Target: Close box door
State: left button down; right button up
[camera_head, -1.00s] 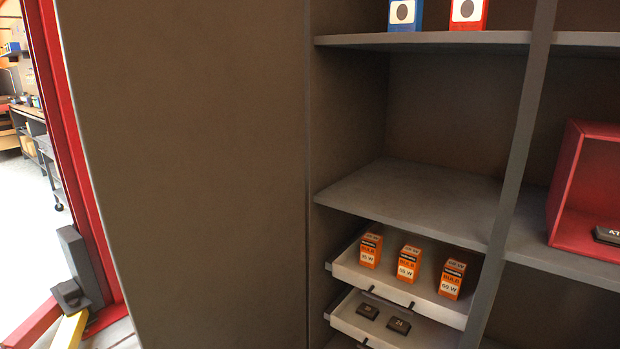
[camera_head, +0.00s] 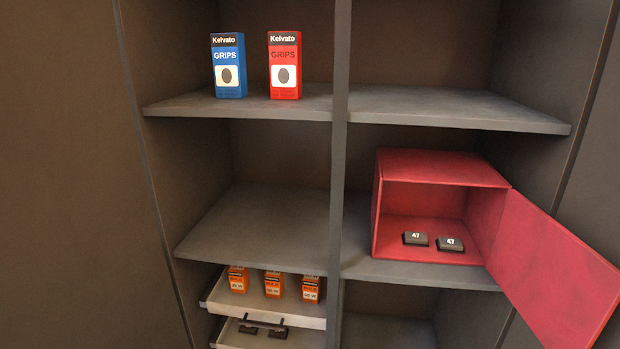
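A red box (camera_head: 440,166) stands on the middle shelf in the right column of the cabinet. Its front is open. Its red door (camera_head: 556,262) is hinged at the box's right side and swings outward to the right, past the shelf's front edge. Two small dark blocks marked 47 lie inside on the box floor, a left one (camera_head: 415,239) and a right one (camera_head: 450,244). Neither of my grippers shows in the head view.
A blue grips carton (camera_head: 228,66) and a red grips carton (camera_head: 284,65) stand on the upper left shelf. A white drawer (camera_head: 314,316) with orange bulb boxes is pulled out at lower left, above another tray with dark blocks. A vertical divider (camera_head: 339,180) separates the columns. The middle left shelf (camera_head: 255,228) is empty.

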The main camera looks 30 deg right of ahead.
aim_at(567, 293)
jog(key=z, duration=1.55)
